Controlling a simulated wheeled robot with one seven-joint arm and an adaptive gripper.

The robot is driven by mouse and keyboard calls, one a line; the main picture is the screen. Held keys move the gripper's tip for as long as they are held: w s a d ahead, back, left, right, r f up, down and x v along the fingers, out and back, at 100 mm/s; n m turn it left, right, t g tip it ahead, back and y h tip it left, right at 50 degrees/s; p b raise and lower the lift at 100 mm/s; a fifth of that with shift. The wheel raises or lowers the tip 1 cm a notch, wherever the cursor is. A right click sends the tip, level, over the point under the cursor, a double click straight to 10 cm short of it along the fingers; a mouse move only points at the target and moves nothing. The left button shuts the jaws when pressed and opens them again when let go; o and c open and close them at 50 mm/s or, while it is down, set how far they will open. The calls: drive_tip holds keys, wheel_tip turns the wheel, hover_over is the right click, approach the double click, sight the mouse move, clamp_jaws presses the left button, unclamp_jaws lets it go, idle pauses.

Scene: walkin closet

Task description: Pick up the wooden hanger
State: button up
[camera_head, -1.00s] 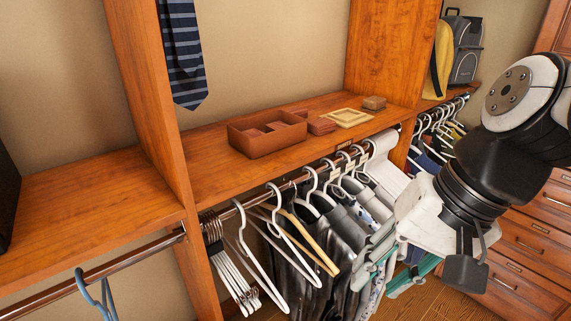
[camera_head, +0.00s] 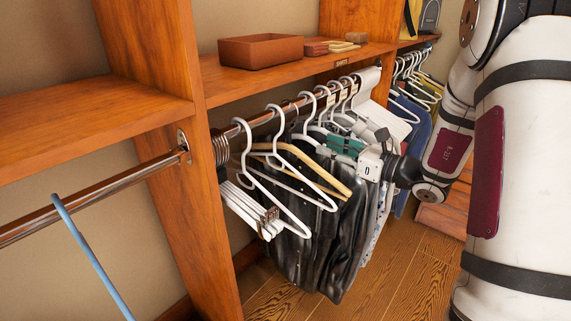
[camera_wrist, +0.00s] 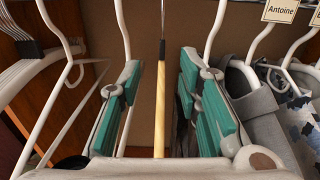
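The wooden hanger (camera_head: 325,178) hangs on the metal rail among white hangers, its light-brown bar sloping down to the right in the head view. In the wrist view the wooden hanger (camera_wrist: 160,112) is seen edge-on, upright, with a dark collar and thin metal hook above. My gripper (camera_wrist: 158,85) is open, its teal-padded fingers on either side of the hanger with a gap to each pad. In the head view my gripper (camera_head: 345,146) is at the rail's hangers, partly hidden by them. Whether the hanger carries a garment is unclear.
White hangers (camera_head: 271,195) are close on the left of the wooden one. Dark and grey garments (camera_head: 305,255) hang below and to the right. The shelf (camera_head: 225,88) above the rail (camera_head: 262,119) holds a brown box (camera_head: 262,51). A wooden upright (camera_head: 160,165) stands left.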

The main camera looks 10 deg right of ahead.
sight(290, 132)
drive_tip(key=shift+w+d+f, duration=0.15)
drive_tip(key=shift+w+f, duration=0.15)
drive_tip(key=shift+w, duration=0.1)
drive_tip(key=b+x, duration=0.1)
drive_tip(key=x, duration=0.6)
drive_tip(key=shift+d, duration=0.1)
drive_tip(key=x, duration=0.1)
drive_tip(key=b+x, duration=0.1)
drive_tip(key=x, duration=0.3)
drive_tip(key=shift+s+a+r, duration=0.1)
drive_tip(key=shift+a+r, duration=0.15)
drive_tip(key=shift+a, duration=0.1)
drive_tip(key=shift+w+a+b, duration=0.25)
drive_tip(key=shift+w+b, duration=0.05)
drive_tip(key=shift+w, duration=0.15)
clamp_jaws()
